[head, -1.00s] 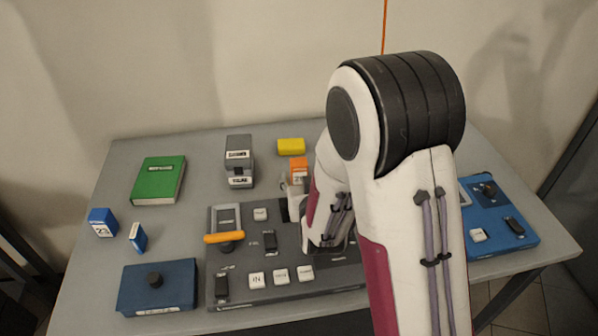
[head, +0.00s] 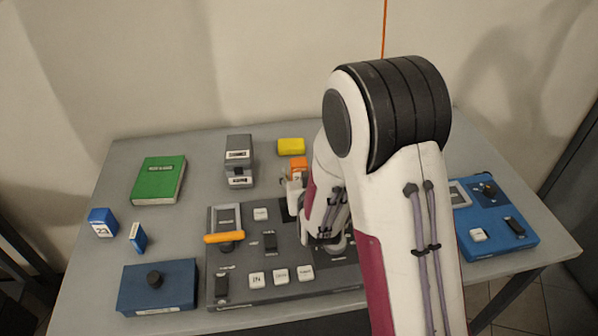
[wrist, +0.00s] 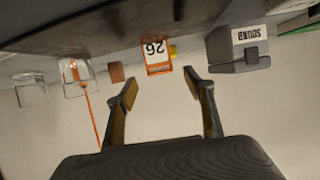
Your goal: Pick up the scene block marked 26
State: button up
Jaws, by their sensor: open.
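The orange block marked 26 (wrist: 157,56) shows upside down near the top middle of the wrist view, with its white numbered face towards me. In the head view, the orange block (head: 298,164) stands behind the grey console, partly covered by my arm. My gripper (wrist: 160,84) is open and empty. In the wrist view the block appears ahead, between the two fingertips and apart from them. In the head view my arm largely hides the gripper.
A yellow block (head: 291,146) lies behind the orange one, and a grey labelled box (head: 239,162) stands left of it. The grey console (head: 243,291) is in front. Clear cups (wrist: 75,77) and a brown block (wrist: 116,72) show left in the wrist view.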

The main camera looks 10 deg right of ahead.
aim_at(300, 164)
jog(key=shift+w, duration=0.15)
jog(key=shift+r+x, duration=0.1)
jog(key=shift+x, duration=0.6)
jog(key=shift+r+x, duration=0.15)
jog(key=shift+x, duration=1.75)
jog(key=c, duration=1.2)
